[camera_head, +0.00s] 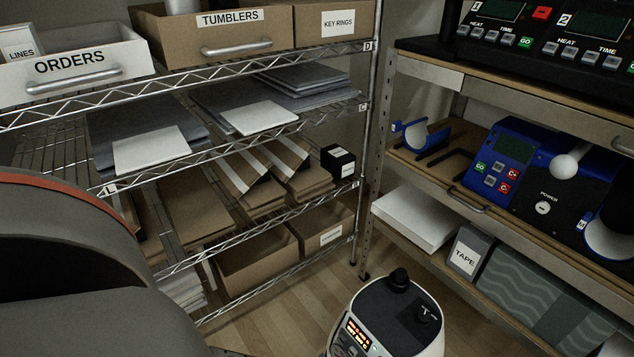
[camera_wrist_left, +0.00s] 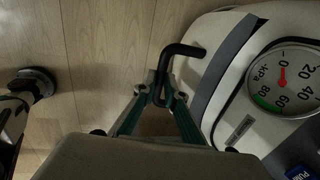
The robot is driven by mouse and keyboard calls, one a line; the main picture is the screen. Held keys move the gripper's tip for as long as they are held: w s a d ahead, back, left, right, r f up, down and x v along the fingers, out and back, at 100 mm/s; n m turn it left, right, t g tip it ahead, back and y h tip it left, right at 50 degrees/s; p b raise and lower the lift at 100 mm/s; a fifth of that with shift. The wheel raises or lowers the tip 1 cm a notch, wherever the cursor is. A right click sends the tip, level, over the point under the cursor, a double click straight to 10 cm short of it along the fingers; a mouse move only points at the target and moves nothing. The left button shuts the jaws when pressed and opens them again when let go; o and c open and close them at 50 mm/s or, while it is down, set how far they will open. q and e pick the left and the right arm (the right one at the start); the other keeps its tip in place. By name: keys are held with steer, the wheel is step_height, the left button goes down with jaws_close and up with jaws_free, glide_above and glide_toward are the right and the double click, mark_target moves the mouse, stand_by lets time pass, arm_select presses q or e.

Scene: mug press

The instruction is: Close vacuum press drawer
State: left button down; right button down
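The vacuum press (camera_head: 385,318) stands low at the bottom of the head view, a cream body with a dark top, a black knob and a lit display. Its drawer does not show in the head view. In the left wrist view its cream body (camera_wrist_left: 210,50) fills the right side, with a round kPa gauge (camera_wrist_left: 283,80). A bent black handle (camera_wrist_left: 183,50) sticks out from it. My left gripper (camera_wrist_left: 161,93) has its green-grey fingers drawn together around the handle's near end and appears shut on it. My right gripper is in neither view.
A wire shelf rack (camera_head: 225,130) with boxes and folders stands behind. A bench (camera_head: 470,195) with blue mug-press equipment is at the right. Wooden floor (camera_head: 290,290) is clear between them. A dark round foot (camera_wrist_left: 36,82) shows at the left of the wrist view.

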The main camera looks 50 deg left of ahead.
arm_select(q)
steer(key=shift+w, duration=0.2)
steer(key=w, duration=0.3)
steer(key=shift+w+r, duration=0.1)
steer(key=shift+w, duration=0.1)
steer(key=c, duration=2.1)
jaws_free()
steer(key=shift+d, duration=0.1)
steer(key=shift+c, duration=0.2)
steer(key=shift+o, duration=0.3)
steer(key=shift+w, duration=0.1)
step_height(320, 180, up, 12)
steer(key=s, duration=0.2)
steer(key=shift+s, duration=0.25)
